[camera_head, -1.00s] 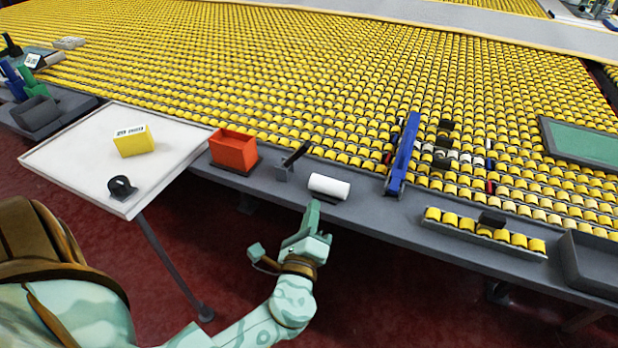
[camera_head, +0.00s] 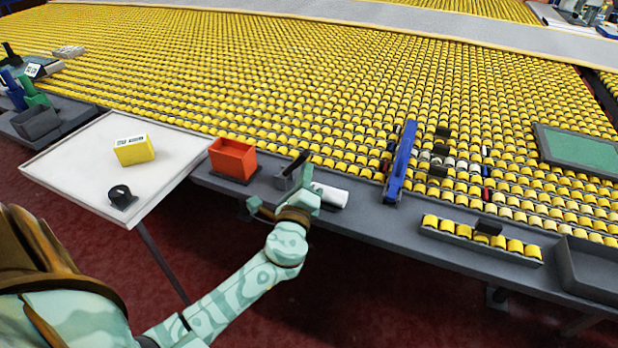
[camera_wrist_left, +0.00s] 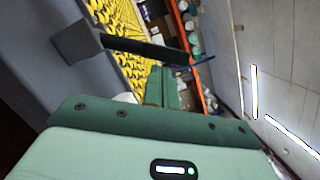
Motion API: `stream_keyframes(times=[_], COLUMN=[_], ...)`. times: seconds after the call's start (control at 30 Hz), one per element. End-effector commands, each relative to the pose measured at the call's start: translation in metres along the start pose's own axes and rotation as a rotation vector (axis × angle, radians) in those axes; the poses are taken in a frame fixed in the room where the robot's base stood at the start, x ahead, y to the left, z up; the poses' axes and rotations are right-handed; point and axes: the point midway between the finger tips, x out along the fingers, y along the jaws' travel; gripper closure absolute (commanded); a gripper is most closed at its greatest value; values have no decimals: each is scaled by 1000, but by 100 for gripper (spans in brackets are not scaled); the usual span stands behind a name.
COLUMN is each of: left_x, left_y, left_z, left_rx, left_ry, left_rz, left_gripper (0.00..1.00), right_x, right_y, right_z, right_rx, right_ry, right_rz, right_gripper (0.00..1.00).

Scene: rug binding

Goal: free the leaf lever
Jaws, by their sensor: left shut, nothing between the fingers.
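A dark lever (camera_head: 297,164), which looks like the leaf lever, slants up from a small grey block (camera_head: 283,181) on the grey rail. In the left wrist view the dark lever bar (camera_wrist_left: 148,48) runs across above my fingers from its grey block (camera_wrist_left: 84,40). My left gripper (camera_head: 307,172) is at the rail, just right of the lever. It is shut and empty, and its fingertips (camera_wrist_left: 168,76) are close to the bar; I cannot tell whether they touch. My right gripper is not in view.
An orange bin (camera_head: 232,158) stands left of the lever. A white roll (camera_head: 331,195), partly behind my gripper, lies to its right. A white table (camera_head: 75,160) holds a yellow box (camera_head: 134,150) and a black ring-shaped part (camera_head: 121,196).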

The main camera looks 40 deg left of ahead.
Motion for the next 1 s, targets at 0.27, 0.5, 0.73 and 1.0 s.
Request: stream_keyframes(times=[0.27,0.5,0.73,1.0], left_x=[0,1,2,3], left_y=[0,-2,-3,-5], left_z=[0,4,7,14], left_rx=[-4,-50,-81,-142], left_ry=[0,-1,-1,-4], left_rz=[1,12,19,34], left_gripper=[100,100,100,100], right_x=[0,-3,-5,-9], right_y=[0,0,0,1], right_z=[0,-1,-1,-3], right_rx=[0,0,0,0], right_ry=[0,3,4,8], right_rz=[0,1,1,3], right_gripper=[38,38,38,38])
